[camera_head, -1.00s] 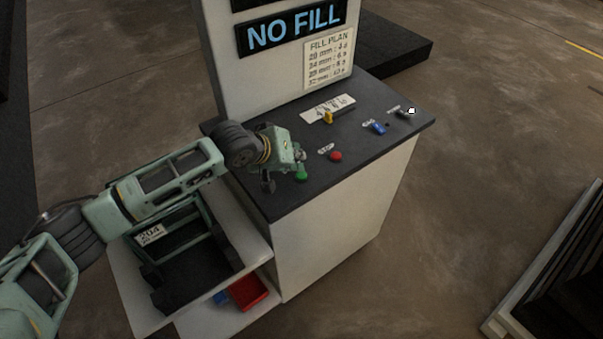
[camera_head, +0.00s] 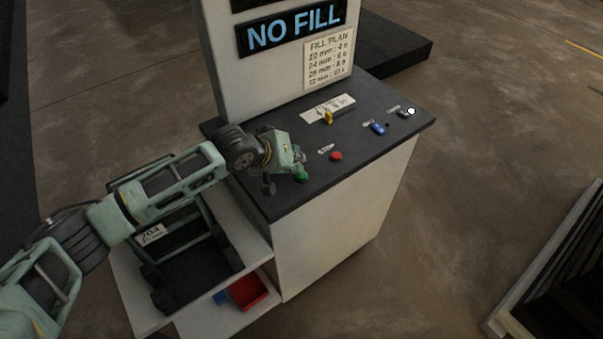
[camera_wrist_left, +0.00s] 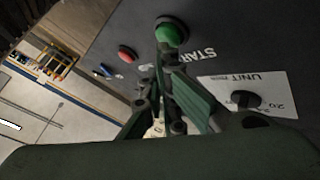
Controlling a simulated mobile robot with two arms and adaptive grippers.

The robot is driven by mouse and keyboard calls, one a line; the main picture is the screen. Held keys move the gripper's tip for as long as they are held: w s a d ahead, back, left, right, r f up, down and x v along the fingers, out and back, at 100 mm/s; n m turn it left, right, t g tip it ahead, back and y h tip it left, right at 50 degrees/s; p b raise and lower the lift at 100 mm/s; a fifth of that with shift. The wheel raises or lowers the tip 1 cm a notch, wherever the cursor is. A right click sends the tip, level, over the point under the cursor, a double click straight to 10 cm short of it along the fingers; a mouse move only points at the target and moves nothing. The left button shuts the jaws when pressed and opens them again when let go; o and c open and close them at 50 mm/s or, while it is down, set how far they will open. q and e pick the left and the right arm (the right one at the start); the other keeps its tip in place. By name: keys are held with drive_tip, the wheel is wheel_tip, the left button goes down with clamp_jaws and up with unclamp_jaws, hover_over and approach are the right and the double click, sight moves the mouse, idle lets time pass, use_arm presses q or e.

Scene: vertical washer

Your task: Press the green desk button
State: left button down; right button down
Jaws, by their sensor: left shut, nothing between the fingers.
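The green button (camera_head: 301,177), marked START in the left wrist view (camera_wrist_left: 170,34), sits on the dark top of the desk near its front left edge. My left gripper (camera_head: 298,160) is shut and empty, with its fingertips right beside the green button, partly covering it in the head view. In the left wrist view the closed fingertips (camera_wrist_left: 164,66) lie at the button's near edge. I cannot tell whether they touch it. My right gripper is in neither view.
A red STOP button (camera_head: 336,156) is to the right of the green one. A yellow-black selector (camera_head: 328,117), a blue control (camera_head: 378,128) and a small grey control (camera_head: 405,113) are farther along the desk top (camera_head: 300,208). A NO FILL display (camera_head: 291,29) stands behind.

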use_arm(q)
drive_tip(key=shift+f, duration=0.6)
idle(0.6)
drive_tip(key=shift+r+p, duration=1)
wheel_tip(320, 180, up, 5)
drive_tip(key=p, duration=0.5)
idle(0.5)
